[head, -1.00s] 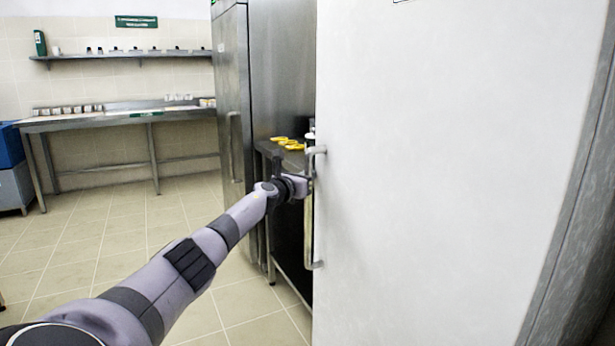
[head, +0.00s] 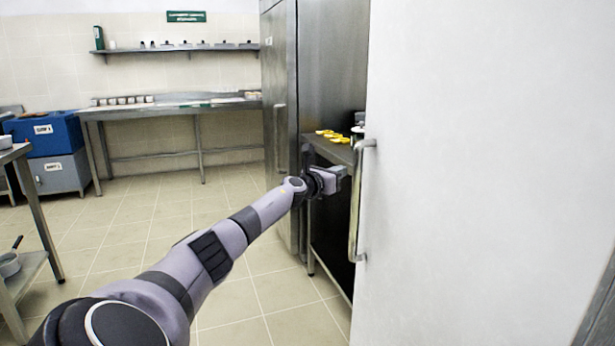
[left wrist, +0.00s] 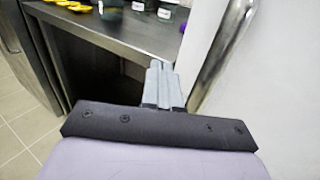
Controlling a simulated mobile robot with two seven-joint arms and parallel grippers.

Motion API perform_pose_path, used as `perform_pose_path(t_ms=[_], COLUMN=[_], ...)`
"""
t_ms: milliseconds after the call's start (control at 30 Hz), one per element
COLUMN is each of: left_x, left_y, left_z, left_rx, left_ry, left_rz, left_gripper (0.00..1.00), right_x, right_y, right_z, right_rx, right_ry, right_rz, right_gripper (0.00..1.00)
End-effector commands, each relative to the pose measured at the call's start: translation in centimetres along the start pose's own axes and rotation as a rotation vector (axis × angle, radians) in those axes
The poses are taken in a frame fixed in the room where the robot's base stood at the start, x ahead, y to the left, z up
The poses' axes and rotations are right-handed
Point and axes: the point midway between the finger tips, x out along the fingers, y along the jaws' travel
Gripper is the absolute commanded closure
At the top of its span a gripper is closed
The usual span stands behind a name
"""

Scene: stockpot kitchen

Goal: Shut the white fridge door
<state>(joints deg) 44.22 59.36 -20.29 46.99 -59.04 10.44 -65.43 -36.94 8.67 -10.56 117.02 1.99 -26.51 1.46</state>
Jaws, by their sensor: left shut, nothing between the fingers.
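The white fridge door (head: 480,170) stands open and fills the right of the head view. Its long metal handle (head: 355,205) runs upright near the door's left edge. My left gripper (head: 346,171) is shut and empty, just left of the handle's upper part. In the left wrist view the closed fingers (left wrist: 161,78) point forward beside the handle (left wrist: 222,55), with the door (left wrist: 290,75) at the right. The handle is not between the fingers. I cannot tell whether the fingers touch the door. My right gripper is not in view.
A metal table (head: 332,148) with yellow items (head: 328,133) stands behind the gripper, beside a tall steel cabinet (head: 335,70). A long counter (head: 170,110) is along the back wall. Another table (head: 14,152) is at left. The floor (head: 150,230) between is open.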

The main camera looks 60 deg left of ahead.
Motion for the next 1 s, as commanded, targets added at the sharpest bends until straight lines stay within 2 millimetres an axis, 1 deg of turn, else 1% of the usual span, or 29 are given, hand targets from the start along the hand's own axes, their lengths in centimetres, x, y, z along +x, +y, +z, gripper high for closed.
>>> perform_pose_path(t_ms=[67, 200, 500, 800, 1000], left_x=[-0.8, -2.0, -4.2, -6.0, -6.8], left_y=[0.4, 1.3, 2.6, 3.6, 4.0], left_z=[0.1, -0.1, -0.3, -0.4, -0.2], left_rx=[0.004, 0.005, 0.004, 0.002, 0.002], left_ry=[0.003, 0.002, 0.003, 0.004, 0.003], left_rz=[-0.002, 0.003, 0.004, 0.005, 0.004], left_gripper=[1.00, 1.00, 1.00, 1.00, 1.00], right_x=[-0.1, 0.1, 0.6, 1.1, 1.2], right_y=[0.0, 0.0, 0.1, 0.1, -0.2], right_z=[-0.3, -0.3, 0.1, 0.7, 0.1], right_rx=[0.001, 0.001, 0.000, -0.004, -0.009], right_ry=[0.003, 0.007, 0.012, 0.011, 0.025], right_rz=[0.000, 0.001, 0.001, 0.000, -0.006], right_gripper=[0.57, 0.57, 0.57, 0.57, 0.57])
